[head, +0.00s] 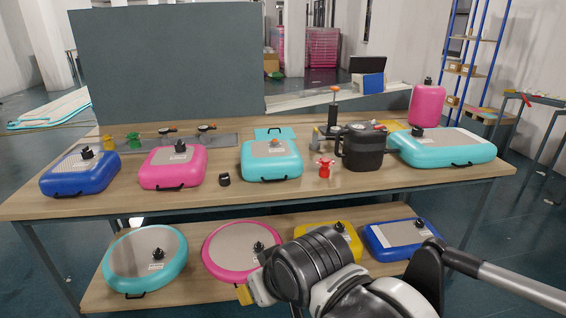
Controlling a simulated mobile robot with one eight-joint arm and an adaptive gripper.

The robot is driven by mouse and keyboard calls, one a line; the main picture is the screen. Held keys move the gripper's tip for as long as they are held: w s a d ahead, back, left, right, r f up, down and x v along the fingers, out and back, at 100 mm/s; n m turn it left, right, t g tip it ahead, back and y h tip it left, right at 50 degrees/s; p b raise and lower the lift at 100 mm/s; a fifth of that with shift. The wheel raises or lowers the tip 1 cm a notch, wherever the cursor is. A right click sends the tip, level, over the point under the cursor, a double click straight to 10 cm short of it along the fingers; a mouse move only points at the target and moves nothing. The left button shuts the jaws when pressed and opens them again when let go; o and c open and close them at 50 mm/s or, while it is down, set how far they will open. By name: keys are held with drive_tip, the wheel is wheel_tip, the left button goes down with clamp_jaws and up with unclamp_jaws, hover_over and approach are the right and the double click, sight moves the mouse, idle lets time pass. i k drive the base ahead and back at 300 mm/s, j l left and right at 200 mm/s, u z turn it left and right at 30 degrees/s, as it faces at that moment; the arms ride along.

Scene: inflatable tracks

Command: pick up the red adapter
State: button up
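The red adapter (325,168) stands upright on the wooden tabletop, right of the middle. It is small, with a wider top. It stands between a turquoise inflatable and a black bin-like container, apart from the inflatable and close to the container. My gripper (243,294) is low in the head view, in front of the lower shelf and well below and left of the adapter. Only a yellowish tip shows at its end. My arm hides the rest of it, so its opening cannot be seen.
The table (280,200) carries a blue inflatable (65,180), a pink one (160,172), a turquoise one (285,170) and the black container (363,152). A small black cap (224,179) lies left of the adapter. The front strip of tabletop is clear. More inflatables fill the lower shelf (190,290).

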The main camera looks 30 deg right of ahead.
sight(324, 162)
drive_tip(key=i+l+z, duration=0.1)
drive_tip(key=i+l, duration=0.5)
drive_tip(key=l, duration=0.2)
drive_tip(key=i+l+z, duration=0.15)
drive_tip(key=i+l, duration=0.55)
drive_tip(key=l, duration=0.1)
